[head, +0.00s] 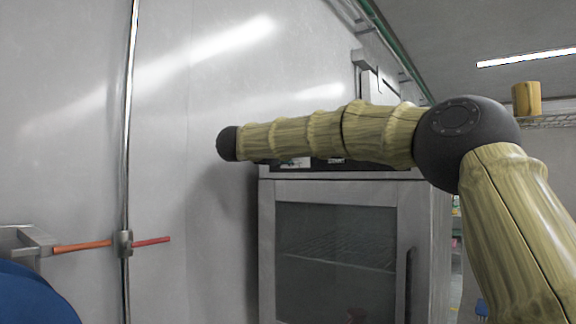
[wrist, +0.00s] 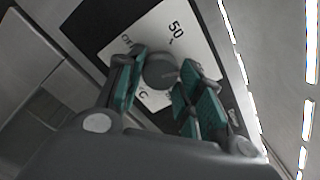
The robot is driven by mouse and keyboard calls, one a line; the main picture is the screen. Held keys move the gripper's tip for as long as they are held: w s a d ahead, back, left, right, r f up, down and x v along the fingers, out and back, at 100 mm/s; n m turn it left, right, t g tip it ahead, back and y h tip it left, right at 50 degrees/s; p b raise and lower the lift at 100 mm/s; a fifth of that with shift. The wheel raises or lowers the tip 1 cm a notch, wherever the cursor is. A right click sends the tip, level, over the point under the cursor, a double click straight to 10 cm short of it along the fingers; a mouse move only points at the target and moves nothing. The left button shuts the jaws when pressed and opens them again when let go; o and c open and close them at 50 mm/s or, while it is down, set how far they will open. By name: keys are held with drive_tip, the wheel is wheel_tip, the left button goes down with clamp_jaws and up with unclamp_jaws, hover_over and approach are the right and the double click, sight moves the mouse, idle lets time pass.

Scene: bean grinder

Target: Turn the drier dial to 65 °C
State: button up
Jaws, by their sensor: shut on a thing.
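The drier dial (wrist: 160,70) is a round dark grey knob in the wrist view, on a white scale plate (wrist: 190,38) set in a black panel. The plate shows "50", a partly covered mark that looks like "OFF", and "°C". No 65 mark can be made out, and I cannot read where the dial points. My gripper (wrist: 163,78) has its teal-padded fingers on either side of the dial, shut on it. In the head view the drier (head: 422,245) stands below my arm, which covers most of its control panel; dial and gripper are hidden there.
The drier's glass door (head: 335,245) is closed, with a vertical handle (head: 411,285) at its right. A pale wall (head: 70,110) with a metal pipe (head: 128,180) and a red-orange lever (head: 85,246) is at left. A blue object (head: 35,295) is at bottom left.

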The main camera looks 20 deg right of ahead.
drive_tip(key=shift+f+m+b, duration=0.25)
drive_tip(key=shift+m+b, duration=0.75)
drive_tip(key=shift+b, duration=0.1)
drive_tip(key=shift+r, duration=0.15)
drive_tip(key=shift+c, duration=0.2)
drive_tip(key=o, duration=1)
drive_tip(key=shift+o, duration=0.2)
drive_tip(key=shift+r, duration=0.1)
drive_tip(key=v, duration=1.2)
